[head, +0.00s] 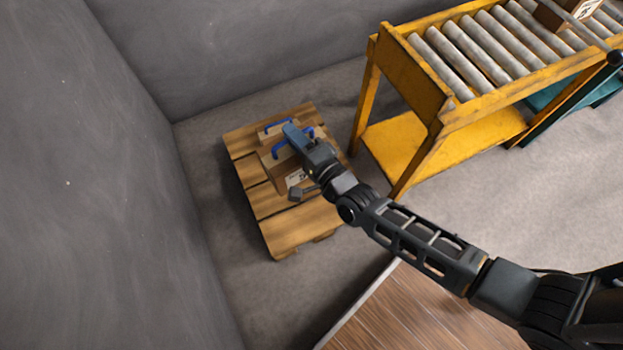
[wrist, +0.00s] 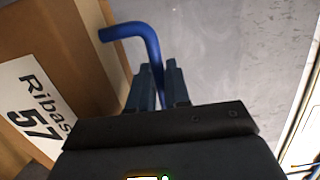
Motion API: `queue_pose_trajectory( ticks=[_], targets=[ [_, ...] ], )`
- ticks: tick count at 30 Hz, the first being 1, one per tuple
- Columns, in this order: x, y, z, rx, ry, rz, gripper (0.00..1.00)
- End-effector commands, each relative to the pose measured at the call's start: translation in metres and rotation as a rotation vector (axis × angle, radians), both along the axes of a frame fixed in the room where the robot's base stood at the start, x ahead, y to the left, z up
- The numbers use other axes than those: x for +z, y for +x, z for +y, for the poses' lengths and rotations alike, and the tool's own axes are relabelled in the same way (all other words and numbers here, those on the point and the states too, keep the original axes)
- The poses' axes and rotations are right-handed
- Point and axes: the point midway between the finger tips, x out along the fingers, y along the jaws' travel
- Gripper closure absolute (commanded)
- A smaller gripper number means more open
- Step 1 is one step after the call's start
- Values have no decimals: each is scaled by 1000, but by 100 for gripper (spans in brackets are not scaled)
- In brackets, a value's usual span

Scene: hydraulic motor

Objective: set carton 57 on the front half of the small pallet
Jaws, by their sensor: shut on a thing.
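Carton 57 (wrist: 45,60) is a brown box with a white label reading "Ribas 57" in the wrist view; it also shows in the head view (head: 281,180). Its blue bar handle (wrist: 150,45) runs between the fingertips of my gripper (wrist: 162,82), which is shut on it. In the head view my gripper (head: 296,140) reaches over the carton and hides part of it. The small wooden pallet (head: 290,230) lies on the floor beneath. The carton is over or on the pallet; I cannot tell whether it touches the boards.
A yellow roller conveyor (head: 440,110) stands to the right, bearing a carton (head: 560,14). Grey walls (head: 110,150) rise left and behind. Near pallet boards are bare.

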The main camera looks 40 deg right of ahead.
Motion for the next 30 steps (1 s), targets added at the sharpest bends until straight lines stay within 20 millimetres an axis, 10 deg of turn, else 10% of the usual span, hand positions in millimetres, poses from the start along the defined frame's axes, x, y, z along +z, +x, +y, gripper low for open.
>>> queue_pose_trajectory(
  ticks=[30],
  targets=[
    [-171,-20,-56,-105,27,-16,100]
  ],
)
